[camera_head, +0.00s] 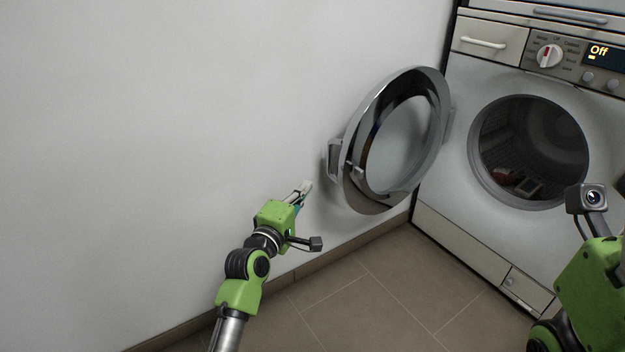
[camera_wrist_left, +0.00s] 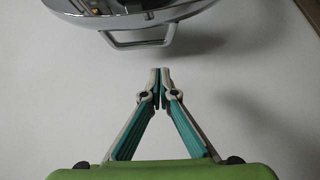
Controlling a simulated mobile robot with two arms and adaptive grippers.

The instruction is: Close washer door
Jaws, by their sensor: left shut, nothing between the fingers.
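The washer door (camera_head: 354,150) stands wide open in the head view, swung out to the left of the washer (camera_head: 455,150) near the wall. It is a round chrome ring with a glass middle and a handle (camera_head: 335,160) on its left edge. The round opening (camera_head: 530,150) shows a dark drum with some items inside. My left gripper (camera_head: 306,187) is shut and empty, just left of and below the handle, apart from it. In the left wrist view, the shut fingertips (camera_wrist_left: 158,70) point at the handle (camera_wrist_left: 138,38) with a gap between. My right arm is at the right edge; its fingers are hidden.
A plain white wall (camera_head: 150,130) runs along the left, close behind the door and my left gripper. Brown tiled floor (camera_head: 370,290) lies clear below. The washer's control panel (camera_head: 575,60) reads "Off", with a drawer (camera_head: 488,42) beside it.

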